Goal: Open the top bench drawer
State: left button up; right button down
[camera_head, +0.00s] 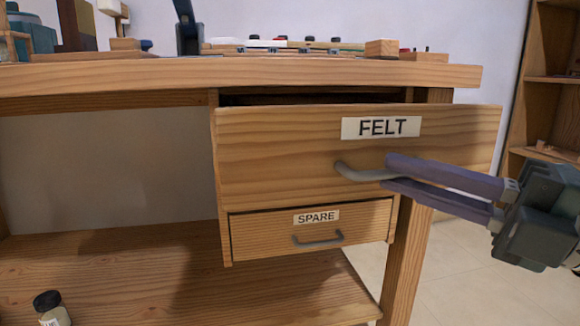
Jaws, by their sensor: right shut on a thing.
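The top bench drawer (270,165), with a FELT label (381,127) on its wooden front, stands pulled out from the bench, with a dark gap above its front. My right gripper (388,172) comes in from the right and is shut on the handle, one finger above the bar and one below. The fingers hide the handle's right part. My left gripper is not in view.
Below is a closed drawer labelled SPARE (265,232) with its own grey handle (318,238). The bench top (200,75) carries several small items along the back. A jar (50,308) stands on the lower shelf (200,285). A wooden shelf unit (548,80) is at the right.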

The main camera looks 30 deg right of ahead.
jog(key=c, duration=0.9)
grip_release()
jog(key=p+v, duration=0.2)
jog(key=v, duration=0.8)
jog(key=shift+f, duration=0.1)
